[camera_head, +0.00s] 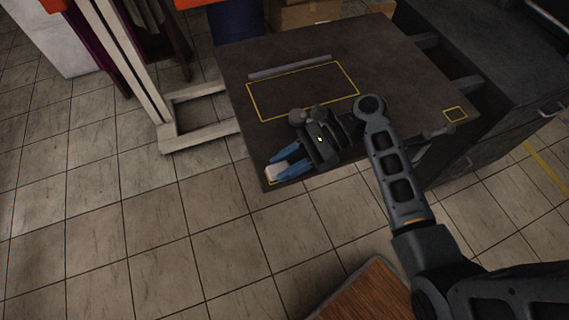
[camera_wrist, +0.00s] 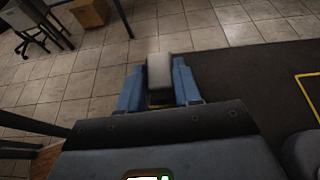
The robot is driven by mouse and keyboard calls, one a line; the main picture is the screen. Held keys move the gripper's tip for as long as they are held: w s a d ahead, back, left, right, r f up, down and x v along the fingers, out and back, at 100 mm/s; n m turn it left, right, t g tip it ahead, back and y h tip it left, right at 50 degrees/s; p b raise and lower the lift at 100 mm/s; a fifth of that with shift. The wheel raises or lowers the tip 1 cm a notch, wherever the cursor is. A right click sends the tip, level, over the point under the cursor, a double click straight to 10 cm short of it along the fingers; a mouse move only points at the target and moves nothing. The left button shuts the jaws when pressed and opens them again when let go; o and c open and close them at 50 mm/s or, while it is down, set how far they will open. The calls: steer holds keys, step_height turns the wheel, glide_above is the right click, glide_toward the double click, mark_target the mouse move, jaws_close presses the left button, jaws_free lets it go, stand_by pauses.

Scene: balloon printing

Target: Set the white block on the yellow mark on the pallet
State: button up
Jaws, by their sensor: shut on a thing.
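The white block (camera_head: 276,171) is between the blue fingers of my gripper (camera_head: 285,170), at the near left corner of the dark pallet top (camera_head: 240,85). The wrist view shows the block (camera_wrist: 159,72) upright between both blue fingers, my gripper (camera_wrist: 158,82) shut on it. A bit of yellow mark (camera_head: 270,181) shows at the block's lower edge, and a yellow strip (camera_wrist: 160,104) shows behind it in the wrist view. Most of this mark is hidden by the block and fingers. I cannot tell whether the block touches the surface.
A large yellow rectangle (camera_head: 258,105) lies mid-surface, with a grey bar (camera_head: 290,67) along its far side. A small yellow square (camera_head: 455,114) is at the right. A pale metal frame (camera_head: 160,132) stands left of the surface. Tiled floor (camera_head: 150,230) lies in front.

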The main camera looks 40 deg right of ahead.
steer(key=o, duration=1)
steer(key=shift+d+r+p, duration=0.3)
steer(key=shift+d+p, duration=0.05)
steer(key=shift+p, duration=0.05)
steer(key=p+v, duration=0.2)
steer(key=v, duration=0.4)
steer(key=shift+s+d, duration=0.2)
steer(key=shift+d, duration=0.1)
steer(key=shift+a, duration=0.1)
